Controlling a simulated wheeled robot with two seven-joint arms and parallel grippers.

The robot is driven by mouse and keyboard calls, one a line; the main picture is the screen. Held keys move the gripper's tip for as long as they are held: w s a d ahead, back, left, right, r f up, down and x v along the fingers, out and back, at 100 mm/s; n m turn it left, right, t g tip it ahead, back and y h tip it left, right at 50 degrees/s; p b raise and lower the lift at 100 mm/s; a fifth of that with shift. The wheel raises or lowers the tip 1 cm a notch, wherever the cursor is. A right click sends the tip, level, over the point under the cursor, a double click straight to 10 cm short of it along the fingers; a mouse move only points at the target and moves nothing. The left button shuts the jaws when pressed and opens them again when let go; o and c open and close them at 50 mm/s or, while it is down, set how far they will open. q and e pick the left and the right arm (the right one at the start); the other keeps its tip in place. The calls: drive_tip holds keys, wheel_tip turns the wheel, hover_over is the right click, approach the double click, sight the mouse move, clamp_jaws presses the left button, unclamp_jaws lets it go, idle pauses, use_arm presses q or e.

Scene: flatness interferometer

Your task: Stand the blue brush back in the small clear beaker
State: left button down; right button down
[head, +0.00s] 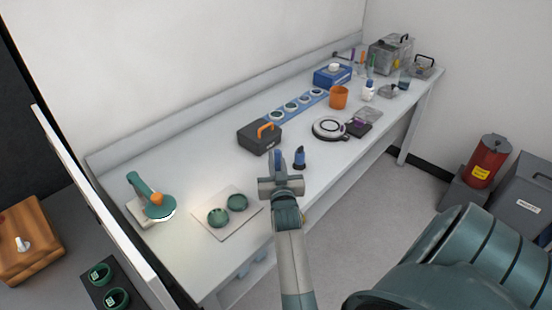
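A small glass-like vessel (404,82) stands at the far right end, possibly the clear beaker. My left gripper is out of view.
The bench (200,150) holds a dark toolbox (259,137), an orange cup (338,97), a round black-and-white device (330,128), a blue box (332,76) and a mat with two green discs (228,212). A green lamp-like tool (150,197) stands left. Bench surface left of the toolbox is clear.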

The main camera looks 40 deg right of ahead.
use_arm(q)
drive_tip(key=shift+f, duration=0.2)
use_arm(e)
drive_tip(key=shift+f, duration=0.35)
drive_tip(key=c, duration=1.6)
unclamp_jaws()
drive_tip(key=shift+c, duration=0.2)
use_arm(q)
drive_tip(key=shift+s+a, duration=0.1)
use_arm(e)
drive_tip(key=shift+a, duration=0.1)
